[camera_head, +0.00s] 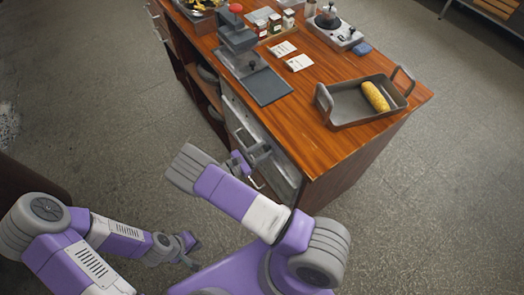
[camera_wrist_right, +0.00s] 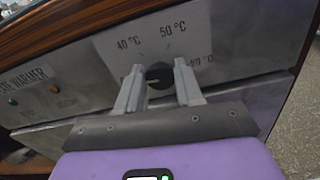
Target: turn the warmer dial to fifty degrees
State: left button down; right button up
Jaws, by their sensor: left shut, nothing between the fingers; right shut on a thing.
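The black round warmer dial (camera_wrist_right: 159,76) sits on a grey metal panel (camera_wrist_right: 245,40) in the right wrist view. A small pale mark shows on its left part. The labels 40 °C (camera_wrist_right: 128,42) at upper left and 50 °C (camera_wrist_right: 173,31) above are readable; a label at right and one at left are partly hidden by the fingers. My right gripper (camera_wrist_right: 158,66) is shut on the dial, one finger each side. In the head view my right arm reaches the counter's front, and the dial cannot be made out. My left gripper (camera_head: 191,252) is shut and empty, low and away from the counter.
The wooden counter (camera_head: 340,62) holds a roasting tray (camera_head: 345,118) with a corn cob (camera_head: 375,97), a dark press (camera_head: 238,38), cards and jars. The warmer panel also has a green and an orange light (camera_wrist_right: 53,89). Open floor surrounds the counter.

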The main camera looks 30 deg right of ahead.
jog(key=m+b, duration=0.2)
jog(key=m, duration=0.4)
jog(key=shift+s+f, duration=0.1)
jog(key=m+b, duration=0.2)
jog(key=m, duration=0.3)
jog(key=shift+m, duration=0.3)
jog(key=m+b, duration=0.2)
jog(key=m, duration=0.4)
jog(key=shift+f+b, duration=0.15)
jog(key=shift+b, duration=0.2)
jog(key=shift+m+b, duration=0.95)
jog(key=shift+m, duration=1.45)
jog(key=o, duration=1)
